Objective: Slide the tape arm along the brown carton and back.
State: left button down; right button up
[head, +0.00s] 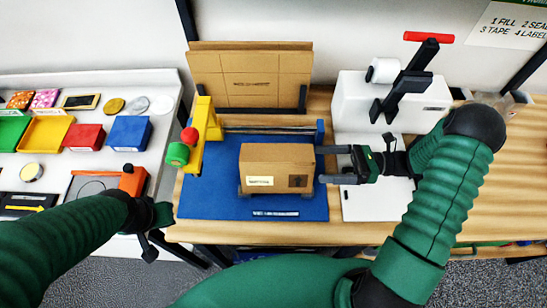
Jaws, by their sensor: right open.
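The brown carton (270,154) sits closed on the blue mat (225,205), with a white label on its front. The yellow tape arm (202,125) stands at the mat's left side, left of the carton and apart from it. It carries a green roll (178,153) and a red knob (190,135). My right gripper (322,165) is open just right of the carton, its two fingers pointing at the carton's right end; I cannot tell if they touch it. My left gripper (154,230) is low at the left, by the table's front edge, away from the tape arm; its fingers show poorly.
A rail (270,130) runs behind the carton. Flat cardboard (250,78) stands upright at the back. A white machine (350,100) with a label roll stands at right. A white side table (55,155) at left holds several coloured bins and an orange-ended tool.

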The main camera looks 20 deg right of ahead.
aim_at(286, 165)
pick_arm(q)
jog(key=shift+s+a+r+p, duration=0.1)
jog(key=shift+s+r+p, duration=0.25)
jog(key=shift+s+r, duration=0.4)
pick_arm(e)
jog(key=a, duration=0.5)
jog(key=shift+a+r, duration=0.2)
jog(key=shift+r, duration=0.15)
jog(key=a, duration=0.1)
jog(key=w+a, duration=0.1)
jog(key=a, duration=0.1)
jog(key=w+a+f+p, duration=0.1)
jog(key=shift+w+a, duration=0.2)
jog(key=shift+a, duration=0.05)
pick_arm(q)
jog(key=shift+w+r, duration=0.2)
jog(key=shift+r, duration=0.1)
pick_arm(e)
jog(key=shift+a, duration=0.45)
jog(key=c, duration=1.6)
